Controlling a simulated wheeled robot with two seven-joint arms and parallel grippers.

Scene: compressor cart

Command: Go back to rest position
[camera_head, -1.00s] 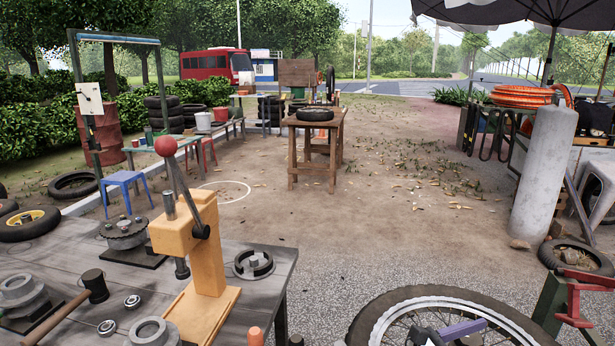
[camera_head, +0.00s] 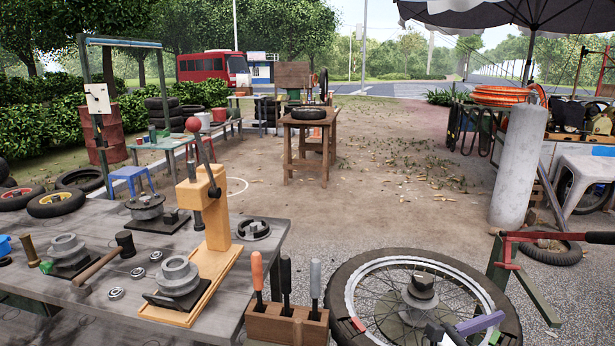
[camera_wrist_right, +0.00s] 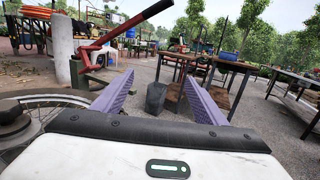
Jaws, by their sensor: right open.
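My right gripper (camera_wrist_right: 158,80) is open, with its two purple fingers wide apart and nothing between them in the right wrist view. In the head view a purple finger of the right gripper (camera_head: 466,328) shows at the bottom edge, over the near right part of the spoked wheel (camera_head: 345,290). I cannot tell whether it touches the wheel. The rest of that arm is out of the picture. My left gripper is not in view.
A workbench (camera_head: 95,235) at the left carries an orange press (camera_head: 216,215), hubs and a hammer. A wooden holder (camera_head: 287,327) with several handled tools stands beside the wheel. A red-handled stand (camera_head: 510,245) is on the right. Open ground lies beyond.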

